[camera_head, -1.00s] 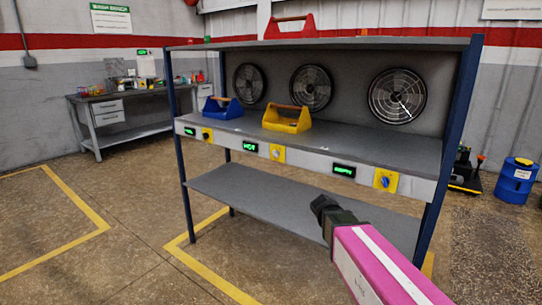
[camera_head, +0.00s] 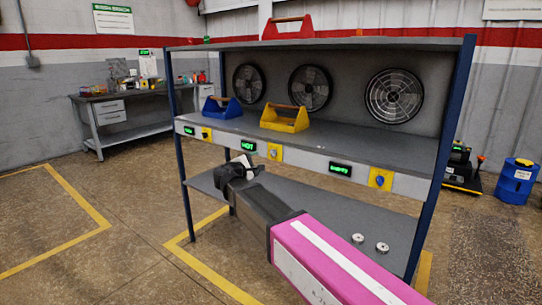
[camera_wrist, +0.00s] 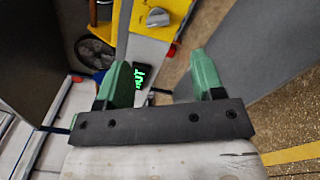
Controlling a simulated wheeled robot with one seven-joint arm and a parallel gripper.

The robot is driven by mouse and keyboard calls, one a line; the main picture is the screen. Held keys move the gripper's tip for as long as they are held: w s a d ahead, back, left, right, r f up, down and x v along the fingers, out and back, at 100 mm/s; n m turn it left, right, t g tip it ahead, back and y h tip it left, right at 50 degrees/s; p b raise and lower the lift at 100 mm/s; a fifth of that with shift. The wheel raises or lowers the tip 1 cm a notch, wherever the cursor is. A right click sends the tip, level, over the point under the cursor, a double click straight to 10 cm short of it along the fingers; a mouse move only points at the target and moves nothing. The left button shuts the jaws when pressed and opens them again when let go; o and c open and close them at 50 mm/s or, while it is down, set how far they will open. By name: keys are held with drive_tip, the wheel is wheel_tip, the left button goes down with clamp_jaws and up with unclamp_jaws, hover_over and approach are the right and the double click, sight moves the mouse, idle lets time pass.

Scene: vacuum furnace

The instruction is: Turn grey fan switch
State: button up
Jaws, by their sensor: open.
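The grey fan switch (camera_head: 275,152) is a pale grey knob on a yellow plate, at the middle of the bench's front panel. In the wrist view the grey knob (camera_wrist: 157,17) shows near the top, beyond the fingertips. My gripper (camera_head: 236,166) is in front of the panel, to the lower left of the knob and apart from it. In the wrist view the two green fingers of my gripper (camera_wrist: 160,76) stand apart with nothing held between them. A green "HOT" display (camera_head: 249,144) sits left of the knob.
A black knob (camera_head: 206,133) and a blue knob (camera_head: 380,181) sit on the same panel. A yellow toolbox (camera_head: 285,118) and a blue toolbox (camera_head: 221,107) stand on the bench top. Fans (camera_head: 394,96) line the back wall. The lower shelf (camera_head: 330,205) runs below the panel.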

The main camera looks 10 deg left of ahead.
sight(273, 153)
drive_tip(key=x, duration=1)
drive_tip(key=shift+w, duration=0.35)
drive_tip(key=shift+r, duration=0.1)
drive_tip(key=c, duration=0.9)
